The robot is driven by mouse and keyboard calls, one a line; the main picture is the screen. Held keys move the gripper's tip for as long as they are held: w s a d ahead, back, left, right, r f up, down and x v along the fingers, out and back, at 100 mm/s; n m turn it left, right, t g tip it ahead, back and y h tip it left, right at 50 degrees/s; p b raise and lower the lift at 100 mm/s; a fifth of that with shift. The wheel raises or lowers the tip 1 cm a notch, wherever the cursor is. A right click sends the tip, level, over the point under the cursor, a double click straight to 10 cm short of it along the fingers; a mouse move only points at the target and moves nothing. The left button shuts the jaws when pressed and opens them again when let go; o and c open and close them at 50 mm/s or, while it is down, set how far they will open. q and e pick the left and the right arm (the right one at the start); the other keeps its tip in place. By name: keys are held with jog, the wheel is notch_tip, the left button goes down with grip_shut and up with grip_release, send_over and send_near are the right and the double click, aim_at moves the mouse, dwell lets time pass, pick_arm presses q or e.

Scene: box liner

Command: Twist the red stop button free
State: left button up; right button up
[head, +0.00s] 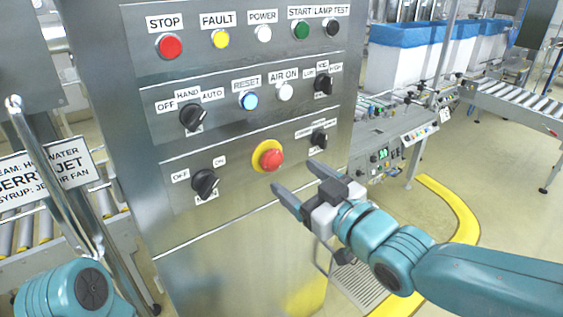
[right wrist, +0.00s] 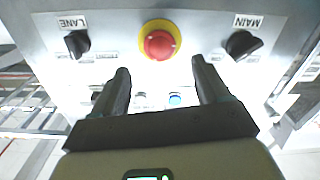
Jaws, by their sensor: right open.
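A red mushroom button (head: 271,158) in a yellow collar sits low on the metal control panel (head: 237,185). In the right wrist view the red button (right wrist: 160,44) and its round yellow ring lie beyond the fingertips, between their lines. My right gripper (head: 294,175) is open and empty, just below and to the right of the button, apart from it. Its two dark fingers (right wrist: 160,73) show in the right wrist view. A smaller red button (head: 170,46) labelled STOP is at the panel's top left. Part of my left arm shows at the lower left; its gripper is out of view.
Black rotary knobs flank the mushroom button, one at left (head: 204,183) and one at right (head: 318,138). A blue RESET button (head: 249,100) is above it. A slanted metal bar (head: 55,180) stands at left. Conveyor rollers (head: 510,100) are at right.

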aim_at(275, 162)
jog(key=p+x, duration=0.1)
jog(key=x, duration=0.5)
jog(key=shift+w+a, duration=0.2)
jog(key=c, duration=1.1)
